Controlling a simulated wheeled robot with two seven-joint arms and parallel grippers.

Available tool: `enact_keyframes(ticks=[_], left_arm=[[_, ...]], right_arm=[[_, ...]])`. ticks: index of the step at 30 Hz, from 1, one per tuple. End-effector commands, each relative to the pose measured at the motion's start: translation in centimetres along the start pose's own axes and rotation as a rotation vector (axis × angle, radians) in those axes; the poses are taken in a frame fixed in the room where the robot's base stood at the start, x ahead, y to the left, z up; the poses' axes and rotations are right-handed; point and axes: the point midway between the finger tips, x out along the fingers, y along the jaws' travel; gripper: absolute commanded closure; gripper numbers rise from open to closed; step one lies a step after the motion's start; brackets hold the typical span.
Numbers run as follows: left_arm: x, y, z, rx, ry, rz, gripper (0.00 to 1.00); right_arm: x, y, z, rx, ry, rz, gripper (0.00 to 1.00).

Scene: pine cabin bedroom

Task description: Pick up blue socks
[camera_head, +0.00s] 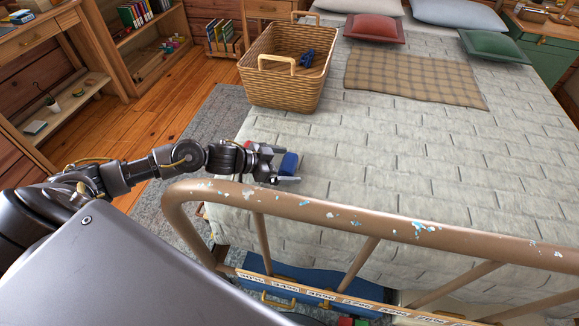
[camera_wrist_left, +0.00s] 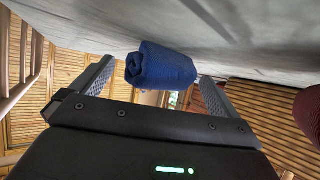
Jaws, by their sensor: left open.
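The rolled blue socks (camera_head: 289,163) lie on the bed's pale quilt, near the footboard. In the left wrist view the blue socks (camera_wrist_left: 160,66) sit between the two spread fingers, with space on both sides. My left gripper (camera_head: 284,165) is open around them and low over the bed; its fingers reach either side of the socks. The left wrist view also shows my left gripper (camera_wrist_left: 150,80) with its jaws apart. I cannot tell whether a finger touches the socks. My right gripper is not in view.
A brown metal footboard rail (camera_head: 350,217) crosses in front of the bed. A wicker basket (camera_head: 285,85) holding a dark blue item (camera_head: 306,58) stands on the bed's far left. A plaid blanket (camera_head: 413,78) and cushions lie farther back. The quilt (camera_head: 400,150) to the right is clear.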

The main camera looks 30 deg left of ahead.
Motion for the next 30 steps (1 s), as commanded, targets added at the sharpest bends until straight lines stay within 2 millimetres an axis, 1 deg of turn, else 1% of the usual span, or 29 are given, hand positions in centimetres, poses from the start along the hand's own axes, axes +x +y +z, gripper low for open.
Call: enact_keyframes(ticks=[7, 8, 17, 26, 30], left_arm=[[0.22, -0.03, 0.01, 0.000, -0.001, -0.001, 0.00], [0.22, -0.03, 0.01, 0.000, -0.001, -0.001, 0.03], [0.20, -0.02, 0.01, 0.000, -0.001, -0.001, 0.42], [0.16, -0.03, -0.07, 0.000, -0.001, -0.001, 0.42], [-0.17, -0.03, -0.70, 0.001, -0.001, 0.000, 0.42]], right_arm=[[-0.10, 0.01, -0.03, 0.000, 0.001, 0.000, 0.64], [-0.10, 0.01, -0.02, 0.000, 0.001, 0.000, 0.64], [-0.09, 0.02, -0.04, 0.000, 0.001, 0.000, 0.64], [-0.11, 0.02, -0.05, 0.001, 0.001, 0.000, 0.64], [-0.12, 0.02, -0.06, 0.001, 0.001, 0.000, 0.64]])
